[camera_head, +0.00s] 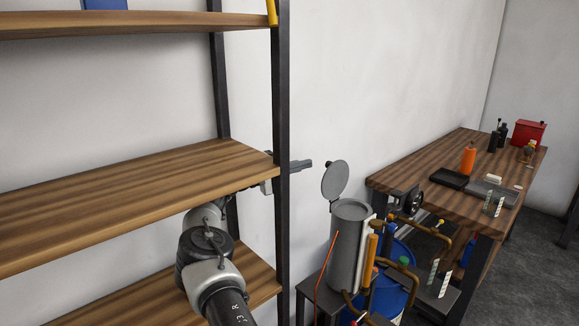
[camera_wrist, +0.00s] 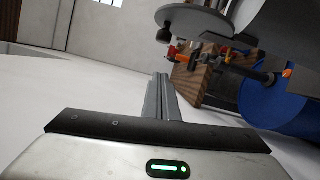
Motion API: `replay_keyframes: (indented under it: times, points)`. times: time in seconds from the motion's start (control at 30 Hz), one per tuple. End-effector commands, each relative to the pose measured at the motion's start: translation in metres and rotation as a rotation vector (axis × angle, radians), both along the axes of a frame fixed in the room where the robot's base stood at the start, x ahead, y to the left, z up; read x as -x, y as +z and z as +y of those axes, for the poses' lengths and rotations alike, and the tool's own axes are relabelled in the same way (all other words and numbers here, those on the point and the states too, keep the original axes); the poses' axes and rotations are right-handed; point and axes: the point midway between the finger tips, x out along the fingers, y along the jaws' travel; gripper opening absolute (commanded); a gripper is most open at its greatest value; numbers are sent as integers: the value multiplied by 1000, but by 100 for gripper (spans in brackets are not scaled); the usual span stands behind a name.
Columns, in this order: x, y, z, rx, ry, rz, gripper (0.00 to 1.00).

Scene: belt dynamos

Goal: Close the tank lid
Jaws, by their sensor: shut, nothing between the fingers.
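The grey cylindrical tank (camera_head: 347,250) stands beyond the shelf's right post. Its round grey lid (camera_head: 335,181) stands open, tilted up above the tank's rim. In the wrist view a grey disc (camera_wrist: 205,19), which looks like the lid, is at the top, above and right of the fingers. My gripper (camera_head: 308,164) reaches out past the shelf post, just left of the lid and near its upper edge. A small gap shows between fingertips and lid in the head view. The fingers are shut and empty; they also show in the wrist view (camera_wrist: 160,80). The post hides part of my gripper.
The wooden shelf (camera_head: 130,189) and its dark post (camera_head: 281,120) stand close around my arm. Pipes (camera_head: 372,250) and a blue drum (camera_head: 392,280) are right of the tank. A wooden workbench (camera_head: 425,180) with tools stands further right. The wall is behind.

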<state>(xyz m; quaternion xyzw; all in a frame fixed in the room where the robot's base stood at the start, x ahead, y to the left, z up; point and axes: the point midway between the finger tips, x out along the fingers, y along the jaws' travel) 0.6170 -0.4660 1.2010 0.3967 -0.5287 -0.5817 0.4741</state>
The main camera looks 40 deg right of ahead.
Motion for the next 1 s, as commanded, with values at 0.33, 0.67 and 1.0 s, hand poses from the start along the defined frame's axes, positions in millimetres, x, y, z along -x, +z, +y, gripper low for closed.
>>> replay_keyframes:
  times: [0.33,0.67,1.0]
  points:
    - [25,5,-17,1,-2,1,0]
    - [44,7,-18,1,-1,0,0]
    - [44,7,-18,1,-1,0,0]
